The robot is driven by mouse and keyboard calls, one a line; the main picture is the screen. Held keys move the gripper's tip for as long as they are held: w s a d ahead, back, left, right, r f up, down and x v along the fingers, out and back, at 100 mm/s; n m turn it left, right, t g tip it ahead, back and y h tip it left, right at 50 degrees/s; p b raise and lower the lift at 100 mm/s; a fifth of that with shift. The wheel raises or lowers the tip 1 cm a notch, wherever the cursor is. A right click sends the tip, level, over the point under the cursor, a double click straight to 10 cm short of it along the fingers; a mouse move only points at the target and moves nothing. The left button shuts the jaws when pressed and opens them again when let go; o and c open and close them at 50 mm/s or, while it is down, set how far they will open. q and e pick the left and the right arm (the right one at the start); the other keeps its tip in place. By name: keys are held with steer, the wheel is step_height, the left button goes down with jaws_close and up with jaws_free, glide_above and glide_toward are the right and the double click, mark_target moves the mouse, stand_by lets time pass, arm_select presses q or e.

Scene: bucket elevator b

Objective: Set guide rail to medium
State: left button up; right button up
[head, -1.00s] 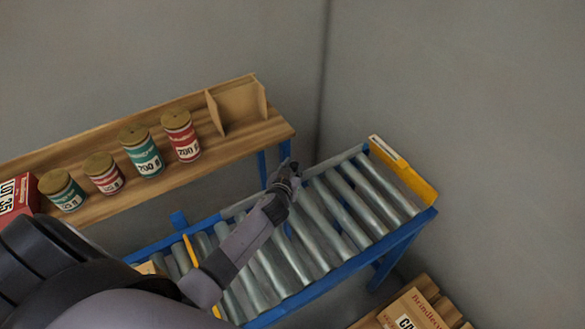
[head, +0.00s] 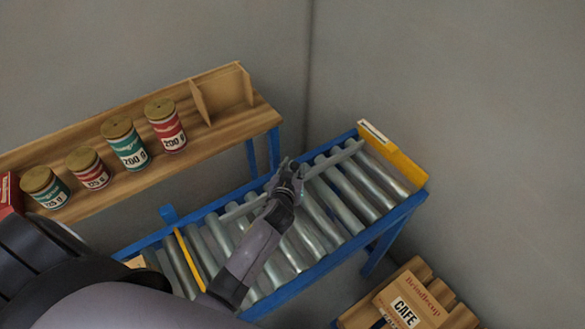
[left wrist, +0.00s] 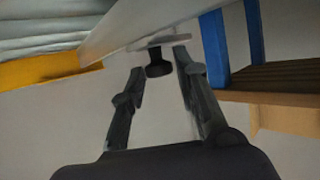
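The guide rail (head: 334,158) is a long grey bar lying lengthwise over the rollers. In the head view it stands a little in from the conveyor's blue back edge. My left gripper (head: 287,172) is at the middle of the rail and hides part of it. In the left wrist view the rail (left wrist: 125,28) crosses the top, with a short black knob (left wrist: 158,62) on a pale plate below it. The fingers of my left gripper (left wrist: 160,68) are apart, one on each side of the knob, with visible gaps. My right gripper is not in view.
The blue-framed roller conveyor (head: 377,188) has a yellow end stop (head: 395,160) and a yellow crossbar (head: 189,260). A wooden shelf (head: 222,140) behind holds several tins (head: 125,143). A CAFE box (head: 410,303) sits at lower right.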

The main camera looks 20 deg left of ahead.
arm_select(q)
steer(key=shift+o, duration=1.4)
steer(key=shift+s, duration=0.1)
steer(key=v, duration=1.1)
steer(key=shift+s+r, duration=0.15)
steer(key=shift+s, duration=0.2)
steer(key=shift+d, duration=0.1)
